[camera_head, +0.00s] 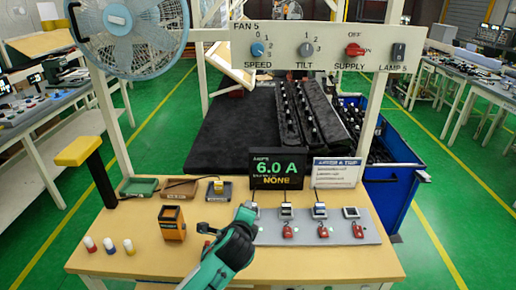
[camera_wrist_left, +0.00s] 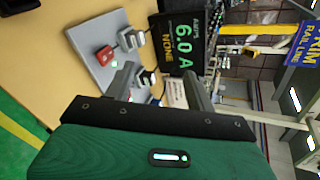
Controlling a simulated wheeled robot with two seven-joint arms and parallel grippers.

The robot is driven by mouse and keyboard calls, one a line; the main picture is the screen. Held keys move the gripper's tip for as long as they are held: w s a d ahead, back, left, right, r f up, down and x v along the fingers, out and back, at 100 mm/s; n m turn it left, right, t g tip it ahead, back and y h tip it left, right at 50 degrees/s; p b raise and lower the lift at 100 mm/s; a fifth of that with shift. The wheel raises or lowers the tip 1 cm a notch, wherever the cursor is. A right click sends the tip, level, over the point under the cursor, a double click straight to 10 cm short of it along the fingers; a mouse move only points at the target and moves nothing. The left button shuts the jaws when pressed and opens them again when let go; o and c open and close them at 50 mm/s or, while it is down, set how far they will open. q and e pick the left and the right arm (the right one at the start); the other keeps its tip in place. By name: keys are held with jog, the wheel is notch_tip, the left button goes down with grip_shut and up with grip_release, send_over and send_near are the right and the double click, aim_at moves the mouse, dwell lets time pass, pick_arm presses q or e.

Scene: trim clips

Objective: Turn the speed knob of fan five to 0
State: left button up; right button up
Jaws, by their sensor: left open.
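The FAN 5 panel (camera_head: 318,47) is a pale board across the top of the head view. Its blue speed knob (camera_head: 257,49) sits at the left end, with a scale from 0 to 3; its pointer is too small to read. The large blue fan (camera_head: 128,32) hangs to the left of the panel. My left arm (camera_head: 235,248) reaches over the bench front, well below the panel; its fingers are not clear there. In the left wrist view my left gripper (camera_wrist_left: 158,72) has its fingers apart with nothing between them. The knob is not seen there. My right gripper is not in view.
The panel also holds a grey tilt knob (camera_head: 307,49), a red supply switch (camera_head: 354,50) and a lamp switch (camera_head: 398,52). A display (camera_head: 277,169) reading 6.0 A stands behind a grey board (camera_head: 270,232) with several red clips. An orange device (camera_head: 172,222) stands left of my arm.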

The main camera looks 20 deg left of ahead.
pick_arm(q)
jog(key=w+d+r+m+t+y, duration=0.1)
jog(key=w+r+m+t, duration=0.15)
jog(key=r, duration=0.65)
jog(key=w+r+m+t, duration=0.2)
jog(key=w+r+m, duration=0.15)
jog(key=r, duration=0.55)
jog(key=m+t+y+p, duration=0.2)
jog(key=m+t, duration=0.3)
jog(key=m, duration=0.2)
send_near(257, 53)
jog(key=shift+g, duration=0.25)
jog(key=p+x, duration=0.1)
jog(key=x, duration=0.1)
jog(key=p+x, duration=0.2)
jog(key=x, duration=0.1)
jog(key=p+x, duration=0.2)
jog(key=x, duration=0.1)
jog(key=shift+d+r, duration=0.1)
jog(key=shift+r, duration=0.3)
jog(key=shift+w+p, duration=0.4)
jog(key=shift+w, duration=0.1)
